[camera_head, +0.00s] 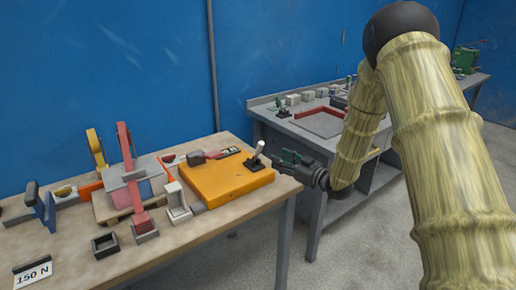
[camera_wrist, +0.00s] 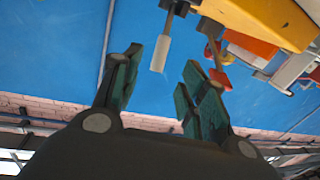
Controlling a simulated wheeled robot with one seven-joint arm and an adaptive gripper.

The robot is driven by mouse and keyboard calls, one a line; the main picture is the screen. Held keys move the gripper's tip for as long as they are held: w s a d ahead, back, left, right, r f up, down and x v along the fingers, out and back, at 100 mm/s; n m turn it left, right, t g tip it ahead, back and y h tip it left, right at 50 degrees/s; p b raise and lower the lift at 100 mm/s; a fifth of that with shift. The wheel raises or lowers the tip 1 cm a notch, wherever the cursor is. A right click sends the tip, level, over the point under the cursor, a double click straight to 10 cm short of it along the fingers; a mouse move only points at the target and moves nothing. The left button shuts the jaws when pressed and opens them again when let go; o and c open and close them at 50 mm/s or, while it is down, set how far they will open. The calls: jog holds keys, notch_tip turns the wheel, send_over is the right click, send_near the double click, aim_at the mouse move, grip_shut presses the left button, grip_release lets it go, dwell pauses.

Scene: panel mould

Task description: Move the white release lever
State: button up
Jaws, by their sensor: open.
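The white release lever (camera_head: 259,148) stands on a dark base at the right end of a yellow-orange block (camera_head: 226,184) on the wooden table. It leans a little to the right. My gripper (camera_head: 284,159) is just right of the lever, level with it, with its green fingers pointing toward it. In the wrist view, which looks upside down, the white lever handle (camera_wrist: 160,53) hangs from the yellow block (camera_wrist: 262,20). The handle lies beyond the tips of my gripper (camera_wrist: 161,80), roughly in line with the gap. The fingers are spread and empty; I see no contact.
A red-handled part (camera_head: 204,157) lies on the block's far side. Left of it stand a white bracket (camera_head: 177,203), a red upright lever (camera_head: 131,175) and a yellow one (camera_head: 96,149). A grey bench (camera_head: 284,127) stands behind my gripper. Floor shows between the tables.

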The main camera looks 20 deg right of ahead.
aim_at(260, 148)
jog(key=p+x, duration=0.1)
jog(key=x, duration=1)
jog(key=shift+a+r+p, duration=0.1)
jog(key=shift+r+p, duration=0.1)
jog(key=shift+p, duration=0.15)
jog(key=shift+c, duration=0.2)
grip_shut()
